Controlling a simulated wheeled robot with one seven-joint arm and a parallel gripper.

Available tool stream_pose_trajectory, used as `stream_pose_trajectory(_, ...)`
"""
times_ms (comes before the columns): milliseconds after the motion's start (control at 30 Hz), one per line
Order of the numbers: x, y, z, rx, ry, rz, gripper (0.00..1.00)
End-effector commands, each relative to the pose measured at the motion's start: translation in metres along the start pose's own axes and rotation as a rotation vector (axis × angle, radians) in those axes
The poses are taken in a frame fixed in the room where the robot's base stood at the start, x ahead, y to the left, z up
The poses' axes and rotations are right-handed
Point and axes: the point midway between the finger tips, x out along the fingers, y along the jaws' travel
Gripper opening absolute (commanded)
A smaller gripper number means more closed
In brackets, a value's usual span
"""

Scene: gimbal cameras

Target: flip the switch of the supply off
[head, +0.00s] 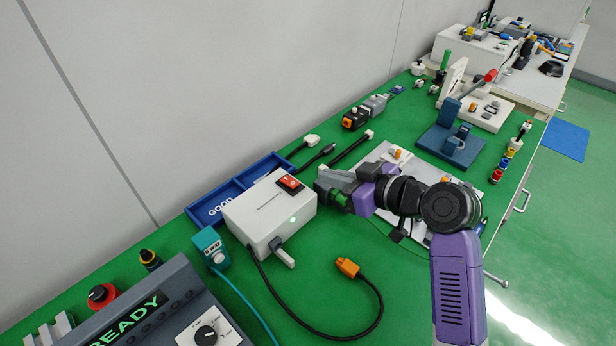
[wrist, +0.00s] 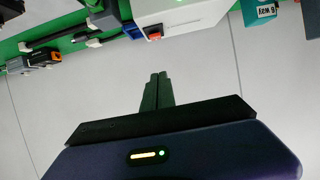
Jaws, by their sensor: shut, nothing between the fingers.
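The supply is a white box (head: 268,219) on the green bench in the head view. A red rocker switch (head: 290,184) sits on its top at the far right corner, and a green light glows on its front. In the wrist view the supply (wrist: 190,14) shows at the top, with part of the red switch (wrist: 153,33) at its edge. My gripper (head: 322,183) is just right of the box, close to the switch. In the wrist view its fingers (wrist: 157,80) are together with nothing between them. I cannot tell whether they touch the box.
A blue tray (head: 207,213) lies behind the supply. A teal block (head: 210,246) stands left of it. A cable with an orange plug (head: 347,268) lies in front. A toggle-clamp fixture (head: 452,139) is farther right. A console (head: 150,310) showing READY is at lower left.

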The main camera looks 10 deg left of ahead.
Motion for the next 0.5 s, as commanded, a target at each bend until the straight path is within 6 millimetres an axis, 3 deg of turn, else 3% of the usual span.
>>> stream_pose_trajectory(333,0.002,0.001,0.0,0.0,0.001,0.002,0.0)
stream_pose_trajectory(500,0.02,0.0,-0.001,0.001,0.0,0.001,0.0)
